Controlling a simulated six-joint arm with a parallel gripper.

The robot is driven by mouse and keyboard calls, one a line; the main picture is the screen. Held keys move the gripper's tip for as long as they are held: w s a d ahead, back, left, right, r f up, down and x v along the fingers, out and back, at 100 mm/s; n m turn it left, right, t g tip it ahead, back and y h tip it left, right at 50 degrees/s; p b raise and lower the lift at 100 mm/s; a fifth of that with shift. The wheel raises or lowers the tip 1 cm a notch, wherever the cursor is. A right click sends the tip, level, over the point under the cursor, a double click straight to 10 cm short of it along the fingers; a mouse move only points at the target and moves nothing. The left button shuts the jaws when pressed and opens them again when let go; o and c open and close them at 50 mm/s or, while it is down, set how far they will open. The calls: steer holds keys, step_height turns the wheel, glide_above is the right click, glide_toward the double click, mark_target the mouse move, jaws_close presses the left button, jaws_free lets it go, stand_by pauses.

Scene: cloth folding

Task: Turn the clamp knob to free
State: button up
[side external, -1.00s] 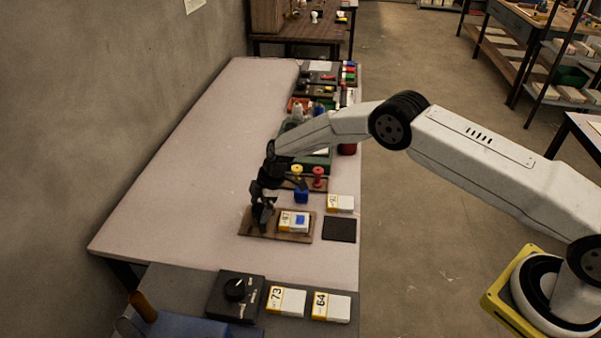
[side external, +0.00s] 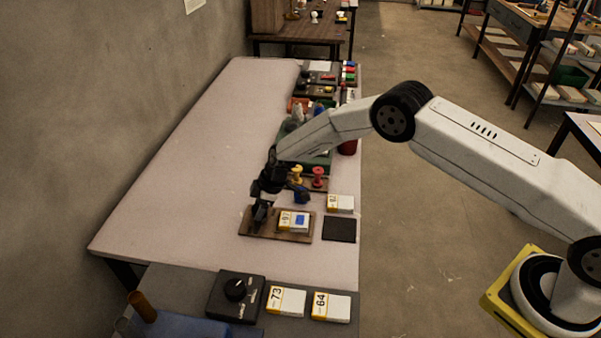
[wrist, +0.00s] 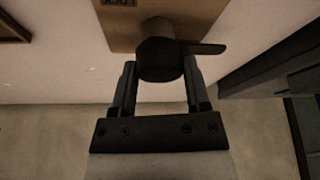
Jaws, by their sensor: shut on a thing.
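The clamp knob (wrist: 160,62) is dark and round, with a short lever (wrist: 206,48) pointing right in the wrist view. It stands at the end of a wooden board (wrist: 112,32). My gripper (wrist: 159,72) has one finger on each side of the knob and is shut on it. In the side view my gripper (side external: 261,216) is low over the left end of the wooden board (side external: 293,237) and hides the knob there. A white and yellow card with a blue square (side external: 295,221) lies on the board.
Red (side external: 318,176) and yellow (side external: 297,173) spools stand behind the board, with a blue item (side external: 301,196) partly hidden near my gripper. A dark square pad (side external: 339,229) lies to the right. A black dial box (side external: 236,297) is in front. The table's left side is clear.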

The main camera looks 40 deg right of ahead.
steer(key=shift+m, duration=0.5)
steer(key=o, duration=1.3)
steer(key=shift+r, duration=0.15)
steer(key=v, duration=0.7)
steer(key=shift+s+r, duration=0.15)
steer(key=shift+r, duration=0.1)
steer(key=shift+d+r, duration=0.1)
